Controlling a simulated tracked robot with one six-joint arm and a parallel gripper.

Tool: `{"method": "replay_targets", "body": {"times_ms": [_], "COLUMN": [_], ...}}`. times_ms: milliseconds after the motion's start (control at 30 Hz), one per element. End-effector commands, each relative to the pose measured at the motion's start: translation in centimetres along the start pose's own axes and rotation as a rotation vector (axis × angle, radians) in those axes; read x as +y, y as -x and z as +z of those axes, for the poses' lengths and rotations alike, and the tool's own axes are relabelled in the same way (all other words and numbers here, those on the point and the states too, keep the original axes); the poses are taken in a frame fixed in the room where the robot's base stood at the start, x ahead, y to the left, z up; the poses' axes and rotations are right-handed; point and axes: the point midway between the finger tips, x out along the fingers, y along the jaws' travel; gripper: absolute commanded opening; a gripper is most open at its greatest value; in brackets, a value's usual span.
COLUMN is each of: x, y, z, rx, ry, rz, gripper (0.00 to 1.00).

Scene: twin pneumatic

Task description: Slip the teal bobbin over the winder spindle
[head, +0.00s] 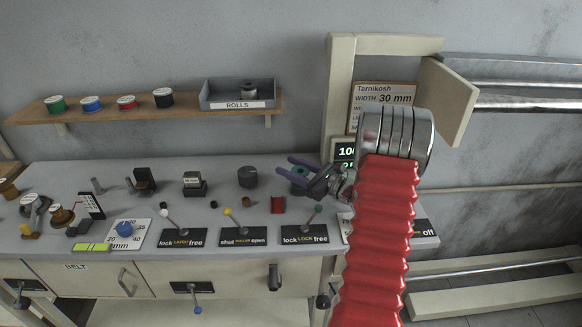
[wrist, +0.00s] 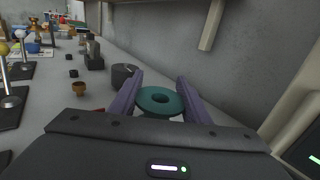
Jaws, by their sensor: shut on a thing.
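The teal bobbin (wrist: 160,109) is a flat-flanged ring with a dark centre hole, held between the two purple fingers of my gripper (wrist: 160,78) in the wrist view. In the head view my gripper (head: 285,166) is over the right part of the bench, with the teal bobbin (head: 299,173) showing dark between its fingers. My gripper is shut on it. Whether the bobbin is clear of the bench is hard to tell. A thin grey upright pin (head: 97,185) stands at the back left of the bench. I cannot tell for certain which part is the winder spindle.
A dark round knob (head: 247,177) and a black block with a light top (head: 194,184) stand left of my gripper. Three lever plates (head: 243,237) line the bench front. A shelf (head: 190,105) holds several spools and a ROLLS tray (head: 238,104). A beige frame (head: 340,80) rises at right.

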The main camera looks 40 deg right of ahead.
Motion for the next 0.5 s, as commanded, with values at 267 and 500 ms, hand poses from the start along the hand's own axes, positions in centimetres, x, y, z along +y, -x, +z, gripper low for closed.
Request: {"method": "replay_targets", "body": {"times_ms": [267,500], "x": [0.01,0.03], "y": [0.0,0.0], "z": [-0.47,-0.9], "rx": [0.0,0.0], "ry": [0.0,0.0], "rz": [0.0,0.0], "gripper": [0.22,0.22]}}
